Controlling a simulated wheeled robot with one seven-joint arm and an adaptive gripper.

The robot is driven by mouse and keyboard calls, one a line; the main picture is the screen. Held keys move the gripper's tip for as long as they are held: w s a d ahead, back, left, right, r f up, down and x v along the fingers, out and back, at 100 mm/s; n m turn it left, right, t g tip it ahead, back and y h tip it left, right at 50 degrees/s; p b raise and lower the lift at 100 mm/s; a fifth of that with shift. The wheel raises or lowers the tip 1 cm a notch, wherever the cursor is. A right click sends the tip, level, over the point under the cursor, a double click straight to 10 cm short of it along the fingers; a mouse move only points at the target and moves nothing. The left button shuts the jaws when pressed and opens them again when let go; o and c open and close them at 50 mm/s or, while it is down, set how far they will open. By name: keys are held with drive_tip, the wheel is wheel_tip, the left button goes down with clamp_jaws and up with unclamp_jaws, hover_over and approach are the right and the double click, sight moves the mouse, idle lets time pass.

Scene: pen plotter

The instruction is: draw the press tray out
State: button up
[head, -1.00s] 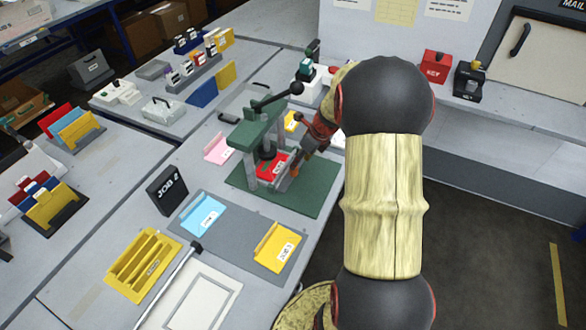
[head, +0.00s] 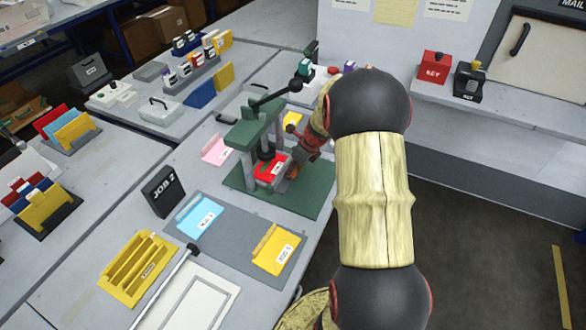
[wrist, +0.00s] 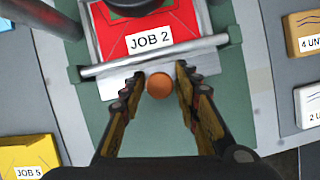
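The green press (head: 243,135) stands on its green base at the bench's right side, its black-knobbed lever raised. Its grey press tray (wrist: 200,63) holds a red JOB 2 piece (wrist: 146,28), which also shows in the head view (head: 270,168). A round orange knob (wrist: 160,85) sits at the middle of the tray's front edge. My gripper (wrist: 159,73) is open, with one finger on each side of the knob and a visible gap to both. In the head view my gripper is at the tray's front, partly hidden by my arm.
A grey mat (head: 240,232) with a blue piece (head: 200,216) and a yellow piece (head: 275,249) lies in front of the press. A black JOB 2 sign (head: 164,191) stands to the left. Open floor (head: 490,240) lies to the right.

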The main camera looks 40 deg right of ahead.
clamp_jaws()
drive_tip(key=shift+s, duration=0.1)
idle(0.5)
